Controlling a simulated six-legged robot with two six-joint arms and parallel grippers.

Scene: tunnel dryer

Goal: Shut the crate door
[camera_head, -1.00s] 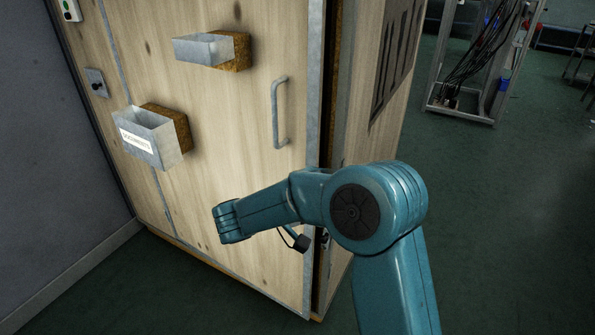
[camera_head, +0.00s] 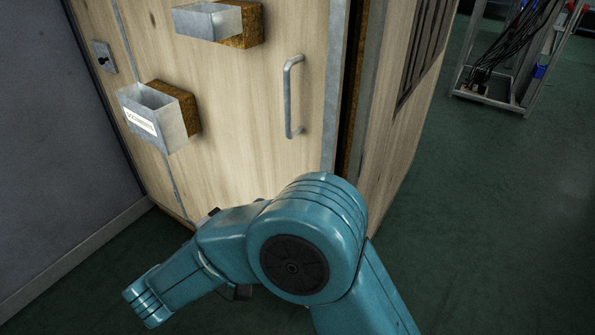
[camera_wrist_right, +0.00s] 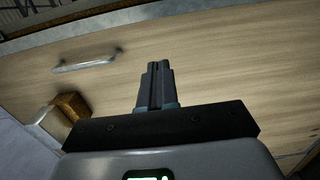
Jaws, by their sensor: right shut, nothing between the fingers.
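The crate door (camera_head: 245,110) is a pale wooden panel with a metal edge strip and a metal bar handle (camera_head: 290,97). A narrow dark gap (camera_head: 352,95) runs between its right edge and the crate's side wall (camera_head: 400,130), so it looks slightly ajar. In the right wrist view, my right gripper (camera_wrist_right: 155,70) is shut and empty, pointing at the door face (camera_wrist_right: 220,70). The handle (camera_wrist_right: 88,62) lies to the left of the fingers there. Whether the fingertips touch the door I cannot tell. In the head view my right arm hides the gripper. My left gripper is out of view.
Two metal holders, an upper one (camera_head: 207,20) and a labelled lower one (camera_head: 150,125), stick out from the door. A grey wall (camera_head: 50,130) stands at the left. Open green floor (camera_head: 480,220) lies at the right, with a cable rack (camera_head: 510,60) farther back.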

